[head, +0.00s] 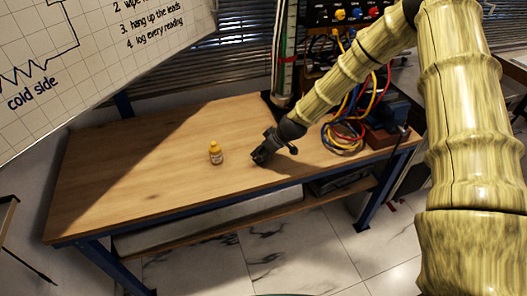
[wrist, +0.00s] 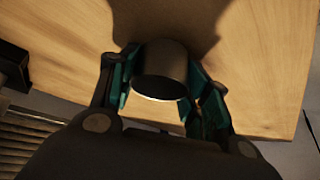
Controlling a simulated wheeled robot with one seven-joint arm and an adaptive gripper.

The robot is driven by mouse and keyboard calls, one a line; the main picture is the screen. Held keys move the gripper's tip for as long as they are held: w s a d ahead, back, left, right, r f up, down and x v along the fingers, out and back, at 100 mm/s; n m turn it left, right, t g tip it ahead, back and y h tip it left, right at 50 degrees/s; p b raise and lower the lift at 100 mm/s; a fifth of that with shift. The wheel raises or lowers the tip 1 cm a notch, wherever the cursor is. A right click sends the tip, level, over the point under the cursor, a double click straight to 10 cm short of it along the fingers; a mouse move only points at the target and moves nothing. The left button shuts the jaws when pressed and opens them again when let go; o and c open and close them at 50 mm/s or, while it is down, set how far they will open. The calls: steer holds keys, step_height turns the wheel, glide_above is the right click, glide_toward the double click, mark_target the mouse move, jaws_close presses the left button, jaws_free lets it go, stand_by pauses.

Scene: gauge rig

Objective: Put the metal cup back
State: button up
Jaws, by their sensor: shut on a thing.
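The metal cup (wrist: 163,68) shows in the wrist view as a dark grey cylinder with a bright rim edge, between the two teal-padded fingers. My gripper (wrist: 160,92) is shut on it. In the head view my gripper (head: 263,157) is low over the right part of the wooden bench top; the cup cannot be made out there. I cannot tell whether the cup touches the bench top. A dark shadow lies on the wood beside the cup in the wrist view.
Coiled cables (head: 343,135) and a blue vise-like device (head: 388,113) are at the right end. A whiteboard (head: 95,60) hangs at upper left. The bench's left half is clear.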

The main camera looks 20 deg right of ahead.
steer(key=o, duration=1.1)
steer(key=shift+f, duration=0.1)
steer(key=shift+r, duration=0.25)
steer(key=b+v, duration=0.2)
steer(key=v, duration=0.9)
steer(key=shift+s+d+r, duration=0.15)
steer(key=shift+s+r, duration=0.1)
steer(key=shift+r, duration=0.05)
